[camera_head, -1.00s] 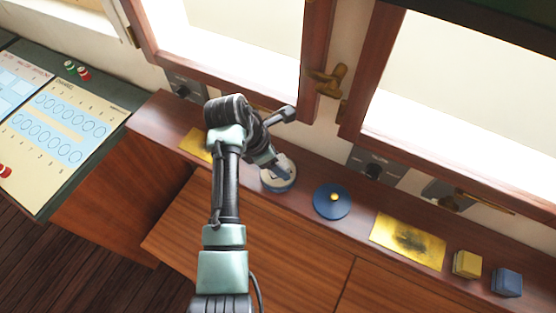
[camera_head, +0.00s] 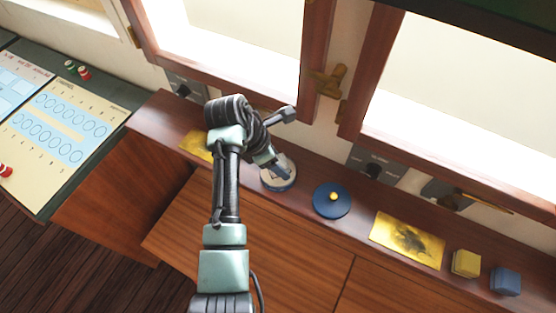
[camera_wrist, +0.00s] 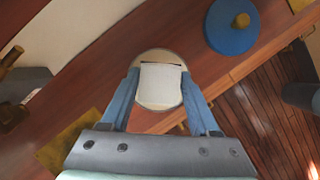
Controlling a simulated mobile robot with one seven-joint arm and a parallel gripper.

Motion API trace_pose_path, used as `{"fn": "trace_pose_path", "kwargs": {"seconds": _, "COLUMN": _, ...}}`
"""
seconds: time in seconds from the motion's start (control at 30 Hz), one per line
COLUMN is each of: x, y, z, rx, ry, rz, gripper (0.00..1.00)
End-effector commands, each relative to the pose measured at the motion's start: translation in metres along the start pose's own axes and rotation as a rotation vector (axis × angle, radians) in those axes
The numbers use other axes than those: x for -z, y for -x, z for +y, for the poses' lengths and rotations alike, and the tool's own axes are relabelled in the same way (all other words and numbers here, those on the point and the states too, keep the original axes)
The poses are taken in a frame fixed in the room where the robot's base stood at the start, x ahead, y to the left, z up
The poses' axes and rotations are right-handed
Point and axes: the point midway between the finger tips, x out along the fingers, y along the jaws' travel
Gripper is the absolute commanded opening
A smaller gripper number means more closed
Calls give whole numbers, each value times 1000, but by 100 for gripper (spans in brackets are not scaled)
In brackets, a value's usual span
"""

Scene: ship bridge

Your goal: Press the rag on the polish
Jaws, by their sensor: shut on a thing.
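My gripper (camera_wrist: 160,82) is shut on a white, squarish rag (camera_wrist: 160,92), one blue finger on each side. In the wrist view the rag covers much of a round open tin with a pale top (camera_wrist: 157,53), which looks like the polish. A blue round lid with a yellow knob (camera_head: 325,205) lies to the right.
The wooden ledge (camera_head: 160,118) runs under the windows. A smudged brass plate (camera_head: 390,232), a yellow block (camera_head: 466,263) and a blue block (camera_head: 506,281) are to the right. Another brass plate (camera_head: 194,144) is at left. A brass window handle (camera_head: 328,80) juts out behind.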

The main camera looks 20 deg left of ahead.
Motion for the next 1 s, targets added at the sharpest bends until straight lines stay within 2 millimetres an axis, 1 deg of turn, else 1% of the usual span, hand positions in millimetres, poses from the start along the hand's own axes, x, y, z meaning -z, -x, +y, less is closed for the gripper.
{"fn": "trace_pose_path", "kwargs": {"seconds": 0.03, "x": 1, "y": -2, "z": -2, "rx": 5, "ry": 2, "rz": 4, "gripper": 17}}
{"fn": "trace_pose_path", "kwargs": {"seconds": 0.17, "x": 0, "y": 3, "z": -2, "rx": 5, "ry": 2, "rz": 4, "gripper": 17}}
{"fn": "trace_pose_path", "kwargs": {"seconds": 1.0, "x": -23, "y": 57, "z": -1, "rx": 2, "ry": 0, "rz": 1, "gripper": 17}}
